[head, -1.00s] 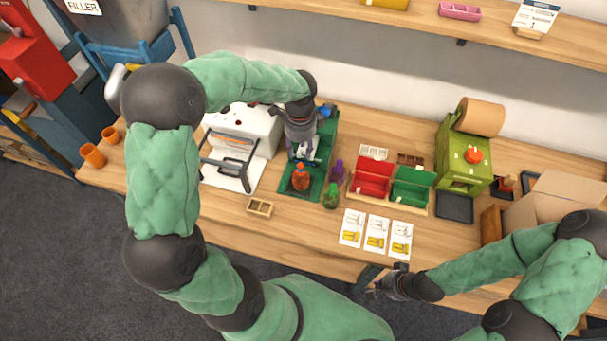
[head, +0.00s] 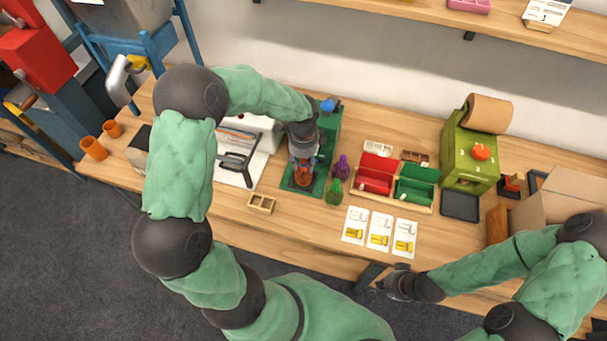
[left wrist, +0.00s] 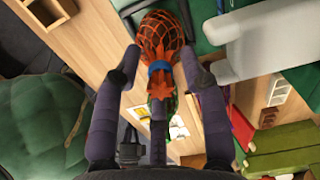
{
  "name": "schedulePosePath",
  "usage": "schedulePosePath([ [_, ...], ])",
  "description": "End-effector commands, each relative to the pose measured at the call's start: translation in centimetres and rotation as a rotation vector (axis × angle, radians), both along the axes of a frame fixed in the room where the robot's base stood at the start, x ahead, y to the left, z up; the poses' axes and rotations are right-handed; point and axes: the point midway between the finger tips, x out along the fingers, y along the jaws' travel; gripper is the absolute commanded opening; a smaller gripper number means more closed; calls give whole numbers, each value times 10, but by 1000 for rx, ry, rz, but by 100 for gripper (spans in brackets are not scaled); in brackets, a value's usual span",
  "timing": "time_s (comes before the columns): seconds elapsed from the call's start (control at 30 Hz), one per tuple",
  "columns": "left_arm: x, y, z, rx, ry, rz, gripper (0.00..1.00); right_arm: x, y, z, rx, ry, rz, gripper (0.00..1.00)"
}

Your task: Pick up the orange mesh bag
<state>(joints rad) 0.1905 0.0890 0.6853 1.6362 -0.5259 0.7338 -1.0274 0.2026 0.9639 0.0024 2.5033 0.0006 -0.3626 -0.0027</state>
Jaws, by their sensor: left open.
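The orange mesh bag (head: 303,177) stands on the green stand (head: 318,186) on the table. In the left wrist view the orange mesh bag (left wrist: 162,35) shows its netting, a blue band around its neck and an orange frilled end. My left gripper (head: 303,160) is directly over it, hiding part of the bag. In the left wrist view my left gripper (left wrist: 161,62) is open, with fingers on both sides of the neck; I cannot tell whether they touch it. My right gripper (head: 383,286) hangs near the table's front edge, away from the bag; its fingers are too small to judge.
A purple bag (head: 341,167) and a green bag (head: 334,191) stand close right of the orange one. Red bins (head: 375,173) and green bins (head: 415,187) are further right. A white machine (head: 248,130) is close on the left. Several cards lie in front.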

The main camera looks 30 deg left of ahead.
Motion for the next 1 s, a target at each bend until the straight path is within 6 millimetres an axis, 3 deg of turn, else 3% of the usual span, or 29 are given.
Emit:
schedulePosePath([
  [0.07, 0, 0, 1, 0, 0, 0, 37, 0, 0, 0, 0, 0, 0, 0],
  [0.2, 0, 0, 1, 0, 0, 0, 0, 0, 0, 0, 0, 0, 0, 0],
  [0.67, 1, 0, 3, 0, -1, 0, 0, 0, 0, 1, 0, 0, 0, 0],
  [1.0, -3, -1, 39, 1, -4, -1, 0, 0, 0, 9, 0, 0, 0, 0],
])
